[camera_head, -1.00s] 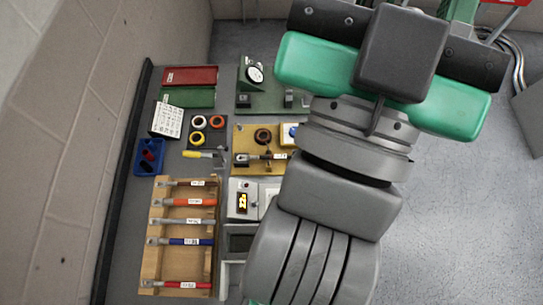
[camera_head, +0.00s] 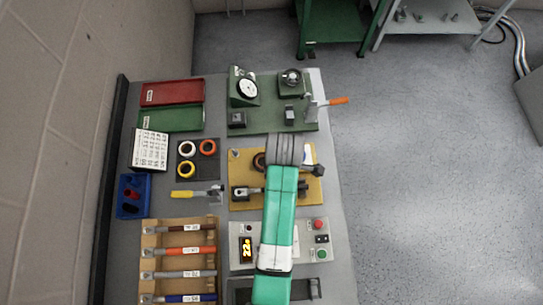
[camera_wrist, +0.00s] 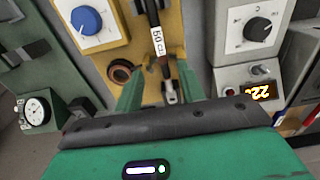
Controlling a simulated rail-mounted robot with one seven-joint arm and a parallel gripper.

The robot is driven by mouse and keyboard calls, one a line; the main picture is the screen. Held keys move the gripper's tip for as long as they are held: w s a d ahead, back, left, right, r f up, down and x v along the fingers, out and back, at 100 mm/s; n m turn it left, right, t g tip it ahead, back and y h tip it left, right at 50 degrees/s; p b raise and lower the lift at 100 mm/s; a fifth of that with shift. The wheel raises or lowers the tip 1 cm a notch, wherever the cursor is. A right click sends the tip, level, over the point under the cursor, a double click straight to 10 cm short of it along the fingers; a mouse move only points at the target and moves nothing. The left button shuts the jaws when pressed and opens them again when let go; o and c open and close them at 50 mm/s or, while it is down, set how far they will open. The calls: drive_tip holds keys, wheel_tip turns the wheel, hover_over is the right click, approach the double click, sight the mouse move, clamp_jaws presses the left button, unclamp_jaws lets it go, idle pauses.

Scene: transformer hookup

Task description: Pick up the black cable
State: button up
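The black cable (camera_wrist: 157,35) with a white label lies along the yellow fixture (camera_wrist: 190,45) in the wrist view, a metal lug at its near end. In the head view the yellow fixture (camera_head: 240,167) is partly covered by my arm, with part of the cable and its lug showing at the left. My gripper (camera_wrist: 160,88) shows two green fingers, apart, one on each side of the lug end. I cannot tell how high they are above it. The fingers are hidden in the head view.
A wooden rack (camera_head: 178,222) holds several coloured cables at the left. A green fixture with a dial gauge (camera_head: 246,88) stands behind. A meter box with an orange display (camera_head: 247,248) is in front. Rings (camera_head: 187,148), a calendar (camera_head: 150,150) and a blue bin (camera_head: 133,195) are left.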

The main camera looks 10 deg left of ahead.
wheel_tip(320, 180, down, 2)
drive_tip(key=shift+s+f, duration=0.15)
drive_tip(key=shift+f, duration=0.1)
drive_tip(key=f, duration=0.5)
drive_tip(key=shift+d+f, duration=0.1)
drive_tip(key=shift+d, duration=0.1)
clamp_jaws()
